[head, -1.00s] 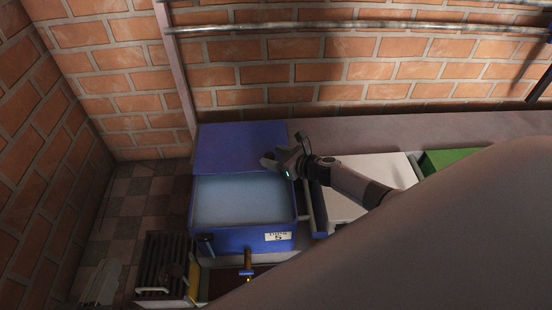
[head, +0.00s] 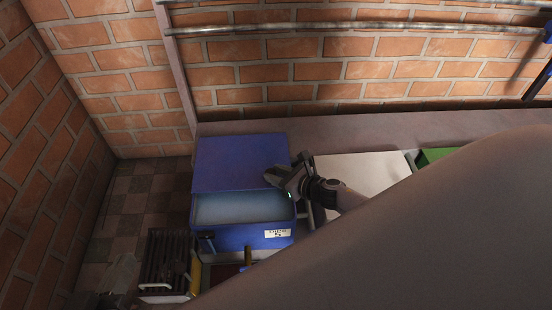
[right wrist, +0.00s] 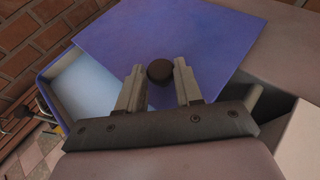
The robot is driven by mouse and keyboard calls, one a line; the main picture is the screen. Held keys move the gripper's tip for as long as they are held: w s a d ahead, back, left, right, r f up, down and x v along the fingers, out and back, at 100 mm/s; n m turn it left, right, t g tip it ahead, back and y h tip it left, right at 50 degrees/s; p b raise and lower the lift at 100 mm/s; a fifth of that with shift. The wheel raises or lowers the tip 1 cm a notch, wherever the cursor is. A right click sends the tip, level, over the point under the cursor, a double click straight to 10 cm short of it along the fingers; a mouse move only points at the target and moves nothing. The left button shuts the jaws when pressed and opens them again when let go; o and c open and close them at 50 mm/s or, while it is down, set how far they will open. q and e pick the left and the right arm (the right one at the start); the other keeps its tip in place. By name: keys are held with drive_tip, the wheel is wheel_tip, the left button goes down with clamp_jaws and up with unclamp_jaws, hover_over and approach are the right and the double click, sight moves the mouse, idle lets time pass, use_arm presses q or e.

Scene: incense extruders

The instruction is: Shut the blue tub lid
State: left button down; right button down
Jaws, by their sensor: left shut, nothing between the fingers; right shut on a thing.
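The blue tub (head: 240,238) stands at the left end of the bench, with a white label on its front. Its flat blue lid (head: 235,162) covers the back part, leaving a strip of pale blue inside open at the front. My right gripper (head: 277,179) is at the lid's front right and is shut on the dark round lid knob (right wrist: 160,71), which shows between its fingers in the right wrist view. My left gripper (head: 122,273) is dim at the lower left, shut and empty, apart from the tub.
A white-topped box (head: 360,175) stands right of the tub, with a green container (head: 432,156) beyond it. A dark slatted crate (head: 165,262) is at the lower left. A brick wall with pipes is behind. My own arm hides the lower right.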

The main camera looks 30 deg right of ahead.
use_arm(q)
drive_tip(key=shift+w+d, duration=0.1)
drive_tip(key=shift+d, duration=0.2)
use_arm(e)
drive_tip(key=s+a, duration=0.3)
drive_tip(key=s, duration=0.3)
drive_tip(key=shift+s+a, duration=0.15)
drive_tip(key=shift+s, duration=0.1)
drive_tip(key=c, duration=0.7)
unclamp_jaws()
drive_tip(key=shift+c, duration=0.2)
use_arm(q)
drive_tip(key=shift+r+p, duration=0.1)
drive_tip(key=shift+p, duration=0.2)
drive_tip(key=shift+w+d+r+n+g+p, duration=0.25)
drive_tip(key=shift+d+g+p, duration=0.2)
drive_tip(key=shift+p, duration=0.45)
use_arm(e)
drive_tip(key=v, duration=0.7)
